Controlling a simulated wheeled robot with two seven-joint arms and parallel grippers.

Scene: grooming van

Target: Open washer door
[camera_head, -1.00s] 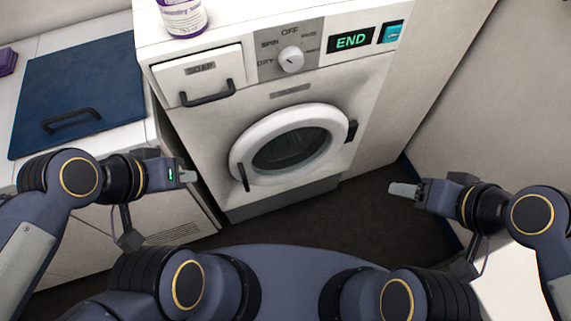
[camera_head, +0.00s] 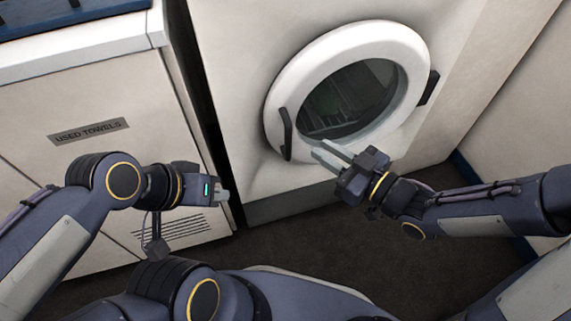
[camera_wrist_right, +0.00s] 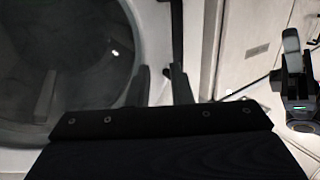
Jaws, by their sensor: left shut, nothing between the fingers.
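The white washer's round door (camera_head: 408,62) is closed, with dark glass in a white ring. Its black handle (camera_head: 287,135) is a vertical bar at the ring's left edge; a black hinge (camera_head: 429,87) is at the right. My right gripper (camera_head: 321,150) is open and empty, with its fingertips in front of the lower ring, just right of the handle. In the right wrist view, the handle (camera_wrist_right: 177,35) rises beyond the two fingers (camera_wrist_right: 161,85); contact cannot be told. My left gripper (camera_head: 223,195) is shut and empty, left of the washer; it also shows in the right wrist view (camera_wrist_right: 292,65).
A white cabinet labelled used towels (camera_head: 88,131) stands left of the washer, behind my left gripper. A wall (camera_head: 510,130) closes off the right side. Dark floor (camera_head: 300,240) lies clear in front of the washer.

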